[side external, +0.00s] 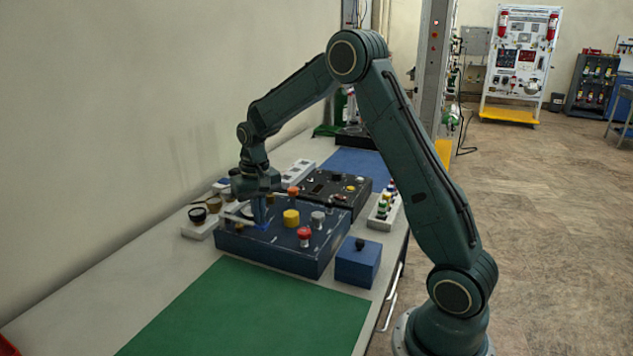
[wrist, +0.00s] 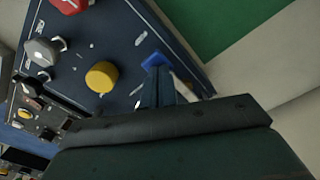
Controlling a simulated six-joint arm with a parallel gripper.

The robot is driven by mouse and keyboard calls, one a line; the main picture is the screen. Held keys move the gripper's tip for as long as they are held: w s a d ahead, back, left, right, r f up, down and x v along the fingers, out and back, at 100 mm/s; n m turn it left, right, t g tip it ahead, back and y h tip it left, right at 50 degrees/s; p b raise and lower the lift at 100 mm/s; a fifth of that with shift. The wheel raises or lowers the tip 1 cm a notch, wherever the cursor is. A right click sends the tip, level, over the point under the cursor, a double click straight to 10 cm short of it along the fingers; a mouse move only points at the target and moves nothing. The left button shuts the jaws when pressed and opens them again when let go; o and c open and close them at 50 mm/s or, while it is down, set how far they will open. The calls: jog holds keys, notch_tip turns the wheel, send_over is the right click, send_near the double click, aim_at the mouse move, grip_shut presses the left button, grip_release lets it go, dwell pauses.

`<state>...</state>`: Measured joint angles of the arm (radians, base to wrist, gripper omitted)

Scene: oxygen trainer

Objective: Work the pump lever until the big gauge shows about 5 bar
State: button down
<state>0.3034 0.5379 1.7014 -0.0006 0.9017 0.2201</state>
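A dark blue panel box (side external: 285,252) stands on the bench with knobs on its top. My gripper (side external: 263,221) points down over its left part, with its fingertips at a small bright blue piece (wrist: 156,61) on the panel. A pale bar (side external: 236,216) lies beside the gripper; I cannot tell if it is the pump lever. In the wrist view my blue fingers (wrist: 161,82) look close together, but I cannot tell whether they are shut or hold anything. A yellow knob (side external: 291,217) is right of the gripper. I cannot make out the big gauge or its reading.
A red knob (side external: 304,233) and a grey knob (side external: 318,217) rise from the panel. A black box (side external: 341,193) stands behind it, a small blue box (side external: 357,262) at its right. A pale holder with dark round parts (side external: 201,227) is at left. The green mat (side external: 250,312) in front is clear.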

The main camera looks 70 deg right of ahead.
jog(key=shift+f, duration=0.3)
jog(key=shift+r, duration=1.95)
jog(key=shift+f, duration=0.15)
